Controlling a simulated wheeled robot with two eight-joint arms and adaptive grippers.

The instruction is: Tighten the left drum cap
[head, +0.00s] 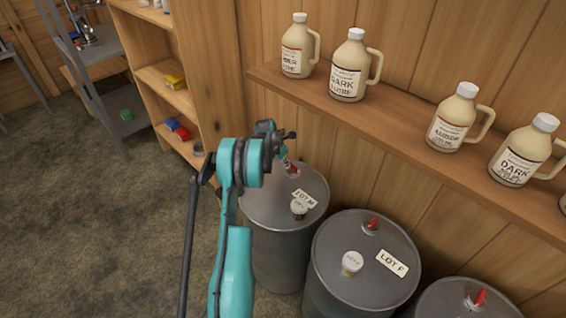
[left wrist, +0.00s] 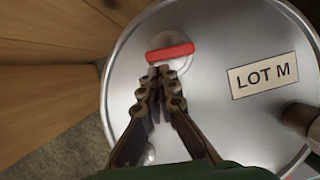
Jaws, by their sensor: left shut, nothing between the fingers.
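The left drum (head: 262,208) is grey metal with a white label reading LOT M (left wrist: 263,75). Its cap has a red bar handle (left wrist: 170,52) on a pale round base. In the left wrist view the bar lies nearly level, slightly higher at its right end. In the head view the red of the cap (head: 291,169) shows just below my gripper. My left gripper (left wrist: 161,72) is shut and empty, its fingertips pointing at the bar's near side. I cannot tell whether they touch it. My right gripper is in neither view.
A small pale-topped fitting (head: 299,208) stands on the left drum. A LOT F drum (head: 330,275) and a third drum (head: 440,300) stand to the right, with red-handled caps. A wall shelf (head: 400,130) with several jugs runs above. Wooden shelving (head: 185,100) stands behind my left arm.

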